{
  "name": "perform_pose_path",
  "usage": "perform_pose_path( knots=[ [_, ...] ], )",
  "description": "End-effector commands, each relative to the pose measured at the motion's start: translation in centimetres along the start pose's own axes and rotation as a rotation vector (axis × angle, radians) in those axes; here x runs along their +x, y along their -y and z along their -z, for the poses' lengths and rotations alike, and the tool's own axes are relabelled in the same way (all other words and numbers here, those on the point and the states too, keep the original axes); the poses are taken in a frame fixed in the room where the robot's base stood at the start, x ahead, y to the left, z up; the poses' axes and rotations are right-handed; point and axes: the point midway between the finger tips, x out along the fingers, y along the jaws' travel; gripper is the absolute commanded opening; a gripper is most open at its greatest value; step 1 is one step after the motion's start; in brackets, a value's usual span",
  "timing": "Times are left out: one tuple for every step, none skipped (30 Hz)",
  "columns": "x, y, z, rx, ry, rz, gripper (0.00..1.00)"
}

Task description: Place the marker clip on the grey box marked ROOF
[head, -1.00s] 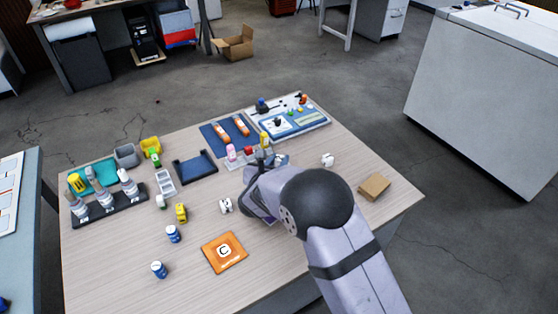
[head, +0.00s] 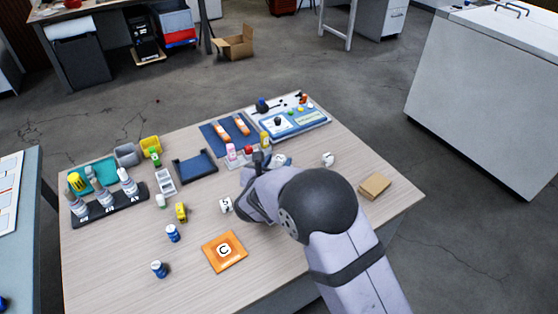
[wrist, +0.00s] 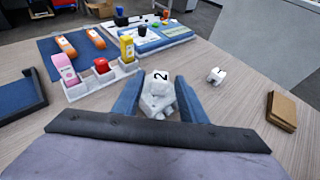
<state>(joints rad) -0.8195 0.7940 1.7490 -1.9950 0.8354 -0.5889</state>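A white clip-like piece with a black 2 (wrist: 160,78) stands on the table between the fingers of my gripper (wrist: 160,92) in the wrist view. The fingers are apart, one on each side of it, and I see no firm contact. This piece (head: 281,160) shows partly beside my gripper (head: 262,158) in the head view. Similar white pieces stand at the table's right (head: 327,159) and left of my gripper (head: 226,205). A small grey box (head: 127,154) stands at the back left. I cannot read a ROOF mark on it.
A holder with pink, red and yellow items (wrist: 100,78) stands close to the left of my gripper. A brown box (head: 374,187) lies at the right, an orange C plate (head: 225,251) in front. A yellow bin (head: 150,146) adjoins the grey box.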

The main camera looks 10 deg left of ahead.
Motion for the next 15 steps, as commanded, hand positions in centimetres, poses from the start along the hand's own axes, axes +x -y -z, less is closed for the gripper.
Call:
perform_pose_path(
  knots=[
    [-1.0, -0.1, 0.1, -0.001, 0.000, -0.004, 0.38],
    [-1.5, -0.1, 0.0, -0.001, 0.001, -0.005, 0.38],
    [-2.3, -0.1, 0.0, -0.001, 0.001, -0.004, 0.38],
    [-2.9, -0.2, 0.0, -0.001, 0.002, -0.004, 0.38],
    [-3.4, -0.1, 0.1, -0.001, 0.001, -0.004, 0.38],
    [-4.2, -0.1, 0.0, -0.001, 0.001, -0.005, 0.38],
    [-4.7, -0.2, 0.1, -0.002, 0.001, -0.005, 0.38],
    [-5.2, -0.2, 0.0, 0.000, 0.001, -0.004, 0.38],
    [-5.9, -0.1, 0.0, -0.001, 0.001, -0.004, 0.38],
    [-6.4, -0.1, 0.0, -0.001, 0.002, -0.005, 0.38],
    [-6.9, -0.1, 0.1, -0.001, 0.000, -0.004, 0.38],
    [-7.4, -0.1, 0.0, 0.000, 0.000, -0.004, 0.38],
    [-7.8, -0.1, 0.0, 0.000, 0.001, -0.004, 0.38],
    [-8.2, -0.1, 0.0, -0.001, 0.001, -0.004, 0.38],
    [-8.6, -0.1, 0.0, 0.000, 0.001, -0.002, 0.38]
  ],
)
